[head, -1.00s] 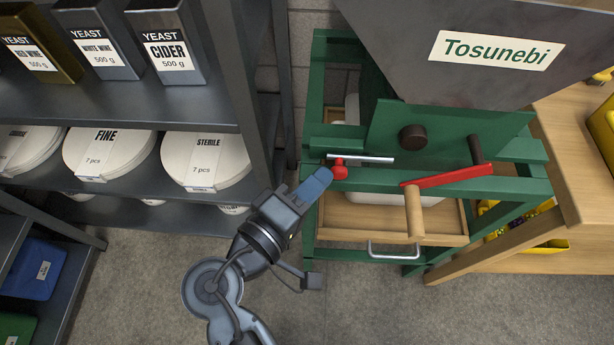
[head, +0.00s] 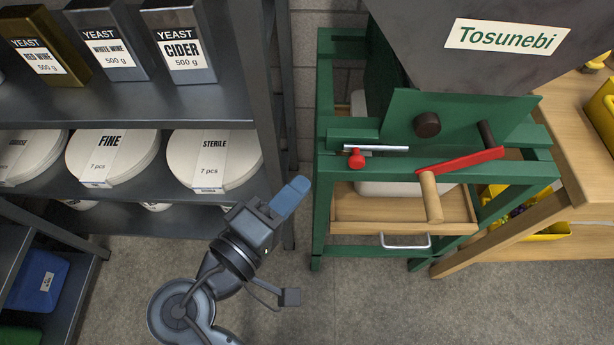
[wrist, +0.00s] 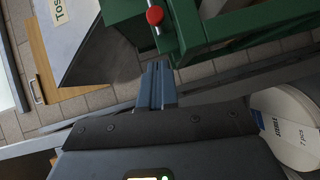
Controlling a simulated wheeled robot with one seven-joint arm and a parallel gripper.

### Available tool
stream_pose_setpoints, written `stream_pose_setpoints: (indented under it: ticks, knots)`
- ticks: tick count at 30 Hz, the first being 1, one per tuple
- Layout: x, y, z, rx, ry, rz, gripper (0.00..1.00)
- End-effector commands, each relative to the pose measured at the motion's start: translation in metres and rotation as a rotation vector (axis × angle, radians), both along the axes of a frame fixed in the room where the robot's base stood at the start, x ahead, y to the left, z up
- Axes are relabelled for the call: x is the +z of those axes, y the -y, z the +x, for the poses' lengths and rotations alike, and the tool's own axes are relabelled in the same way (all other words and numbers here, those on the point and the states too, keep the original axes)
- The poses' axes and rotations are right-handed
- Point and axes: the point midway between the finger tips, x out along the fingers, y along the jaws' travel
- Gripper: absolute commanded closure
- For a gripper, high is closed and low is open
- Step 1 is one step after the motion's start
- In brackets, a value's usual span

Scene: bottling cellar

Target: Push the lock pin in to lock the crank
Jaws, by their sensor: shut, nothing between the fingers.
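The lock pin shows a round red knob (head: 356,159) below a thin silver bar (head: 376,147) on the green frame of the press. The knob also shows at the top of the wrist view (wrist: 155,15). The crank is a red arm (head: 460,160) slanting down left from a dark shaft, with a wooden handle (head: 431,197) hanging at its lower end. My gripper (head: 296,189) is shut and empty, left of and a little below the knob, clear of it and the frame. Its closed fingers show in the wrist view (wrist: 157,85). How deep the pin sits cannot be told.
A grey hopper labelled Tosunebi (head: 480,70) tops the green frame (head: 322,200). A wooden drawer (head: 365,210) with a metal handle is beneath. Dark shelves (head: 130,185) with tubs and yeast boxes stand left. A wooden bench (head: 575,150) is right. Floor in front is clear.

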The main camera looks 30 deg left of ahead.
Motion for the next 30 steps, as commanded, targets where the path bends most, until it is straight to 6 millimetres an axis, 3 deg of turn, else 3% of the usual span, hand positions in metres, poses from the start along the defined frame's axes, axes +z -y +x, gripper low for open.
stream_pose_setpoints:
  ticks: [6,12,30]
  knots:
    - [0.003,-0.003,-0.035,0.001,-0.001,0.002,1.00]
    - [0.005,-0.004,-0.052,0.000,0.000,0.001,1.00]
    - [0.006,-0.004,-0.054,-0.001,0.000,0.001,1.00]
